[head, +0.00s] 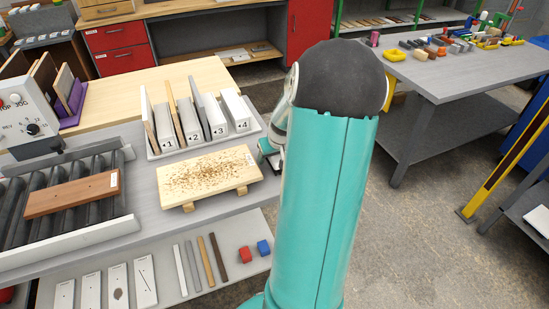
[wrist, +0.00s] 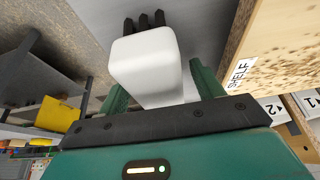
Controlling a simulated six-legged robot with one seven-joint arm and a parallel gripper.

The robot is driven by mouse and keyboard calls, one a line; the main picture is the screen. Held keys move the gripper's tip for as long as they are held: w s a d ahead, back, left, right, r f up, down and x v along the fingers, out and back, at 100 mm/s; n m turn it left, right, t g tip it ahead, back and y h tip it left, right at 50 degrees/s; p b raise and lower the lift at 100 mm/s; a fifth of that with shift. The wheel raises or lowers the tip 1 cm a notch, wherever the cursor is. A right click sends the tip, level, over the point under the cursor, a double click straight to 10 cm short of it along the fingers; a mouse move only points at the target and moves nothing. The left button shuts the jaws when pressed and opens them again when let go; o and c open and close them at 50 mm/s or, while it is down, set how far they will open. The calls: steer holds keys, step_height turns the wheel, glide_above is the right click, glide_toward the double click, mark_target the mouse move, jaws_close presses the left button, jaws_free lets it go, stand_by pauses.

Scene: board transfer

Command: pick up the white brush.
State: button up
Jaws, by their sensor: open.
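The white brush (wrist: 150,62) shows in the wrist view as a white, rounded block with dark bristles at its far end, over a grey surface. My gripper (wrist: 160,83) is open, with one green finger on each side of the brush. I cannot tell whether either finger touches it. In the head view my teal arm hides the brush, and only a little of my gripper (head: 268,154) shows at the right end of the speckled board.
The speckled wooden board (head: 225,162) lies left of my gripper and also shows in the wrist view (wrist: 285,50). A rack with numbered slots (head: 158,154) stands behind it. A roller conveyor (head: 125,203) with a brown board (head: 75,194) is at the left.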

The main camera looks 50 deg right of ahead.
steer(key=shift+f, duration=0.25)
stand_by(0.3)
steer(key=c, duration=1.1)
steer(key=shift+c, duration=0.2)
steer(key=shift+r, duration=0.6)
step_height(320, 180, up, 3)
steer(key=shift+f, duration=0.1)
steer(key=s+a+r, duration=0.5)
steer(key=a+r, duration=0.4)
steer(key=a, duration=0.4)
steer(key=shift+s+r, duration=0.15)
steer(key=shift+r, duration=0.1)
